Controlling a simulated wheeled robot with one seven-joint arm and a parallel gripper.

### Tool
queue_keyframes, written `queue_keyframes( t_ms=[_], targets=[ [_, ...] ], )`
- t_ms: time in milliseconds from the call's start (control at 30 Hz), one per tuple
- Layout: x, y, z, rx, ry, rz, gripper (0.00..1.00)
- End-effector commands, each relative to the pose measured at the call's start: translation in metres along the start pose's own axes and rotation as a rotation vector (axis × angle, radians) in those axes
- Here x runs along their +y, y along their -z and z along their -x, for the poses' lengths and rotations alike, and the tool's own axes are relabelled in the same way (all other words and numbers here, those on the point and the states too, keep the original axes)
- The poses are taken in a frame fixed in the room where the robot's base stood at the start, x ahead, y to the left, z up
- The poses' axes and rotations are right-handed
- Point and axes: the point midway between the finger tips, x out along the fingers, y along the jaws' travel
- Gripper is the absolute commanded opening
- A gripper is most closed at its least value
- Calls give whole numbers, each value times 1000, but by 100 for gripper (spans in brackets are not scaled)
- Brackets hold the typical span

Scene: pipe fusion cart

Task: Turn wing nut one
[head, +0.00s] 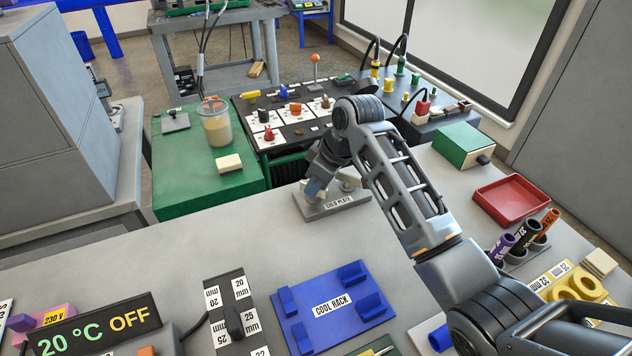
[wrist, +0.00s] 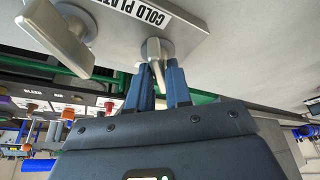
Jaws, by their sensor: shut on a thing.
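The grey cold plate (head: 318,211) lies on the bench's far edge, and its lettered face shows in the wrist view (wrist: 198,38). My gripper (head: 313,190) is at the plate's left part. In the wrist view my gripper's blue fingers (wrist: 160,72) are shut on the wing of a metal wing nut (wrist: 154,50), whose round base sits on the plate. A second wing nut (wrist: 60,32) stands on the plate, clear of the fingers; in the head view it is at the right (head: 350,183). No number shows on either nut. My wrist partly hides the held nut in the head view.
A blue cool rack (head: 331,328) and a black size strip (head: 230,292) lie on the near bench. A red tray (head: 511,201) and a green box (head: 462,146) are to the right. A panel with knobs (head: 290,115) stands behind. Bench left of the plate is clear.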

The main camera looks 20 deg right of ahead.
Motion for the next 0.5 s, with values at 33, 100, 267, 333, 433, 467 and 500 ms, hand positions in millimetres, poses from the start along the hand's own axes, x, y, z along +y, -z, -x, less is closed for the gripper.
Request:
queue_keyframes(
  t_ms=[33,100,267,333,433,467,500],
  targets=[
    [0,0,0,1,-1,0,22],
    [0,0,0,1,-1,0,29],
    [0,0,0,1,0,0,38],
    [0,0,0,1,0,0,38],
    [0,0,0,1,0,1,38],
    [0,0,1,1,0,1,38],
    [0,0,3,1,0,1,38]
  ],
)
